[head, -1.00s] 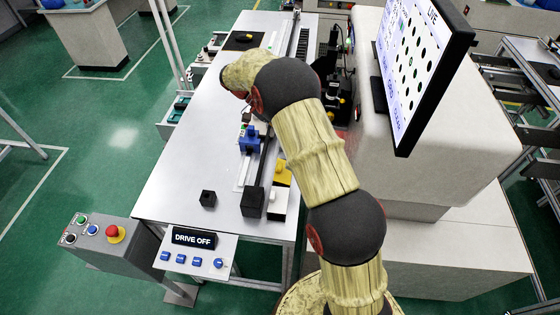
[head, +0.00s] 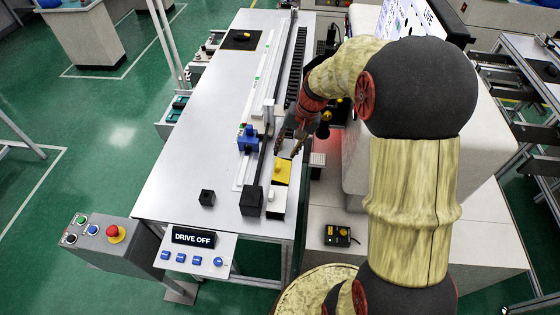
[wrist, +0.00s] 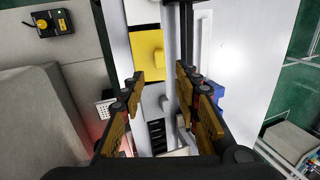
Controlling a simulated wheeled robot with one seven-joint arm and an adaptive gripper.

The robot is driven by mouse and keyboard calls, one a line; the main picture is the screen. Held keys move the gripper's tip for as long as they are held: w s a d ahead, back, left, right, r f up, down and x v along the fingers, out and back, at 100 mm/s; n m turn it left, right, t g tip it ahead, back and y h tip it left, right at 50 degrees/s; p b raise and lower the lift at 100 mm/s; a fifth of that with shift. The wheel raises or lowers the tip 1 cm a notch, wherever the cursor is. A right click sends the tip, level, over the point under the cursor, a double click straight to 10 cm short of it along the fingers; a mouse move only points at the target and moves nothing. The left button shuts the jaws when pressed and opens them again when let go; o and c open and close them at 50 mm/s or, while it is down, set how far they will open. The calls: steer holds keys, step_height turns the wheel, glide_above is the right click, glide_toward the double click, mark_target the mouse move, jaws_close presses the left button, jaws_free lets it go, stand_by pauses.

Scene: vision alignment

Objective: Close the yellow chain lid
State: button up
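The yellow chain lid (head: 282,172) is a flat yellow piece with a small raised knob, on the table's right side. In the wrist view the yellow lid (wrist: 147,52) is just beyond my fingertips, towards the left finger. My gripper (head: 289,146) is just behind the lid in the head view, pointing down. In the wrist view my gripper (wrist: 160,74) is open, with nothing between its fingers. A dark slotted chain strip (head: 296,68) runs along the table's right edge; part of it (wrist: 157,132) shows between my fingers. I cannot tell whether the gripper touches anything.
A white block (head: 277,203) is in front of the lid and a black block (head: 252,201) is at its left. A blue fixture (head: 248,139) and a long rail (head: 268,120) are left of my gripper. The left of the white table (head: 195,120) is mostly clear.

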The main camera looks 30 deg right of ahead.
mark_target(279, 163)
steer(key=shift+x, duration=3.85)
steer(key=shift+c, duration=1)
jaws_close()
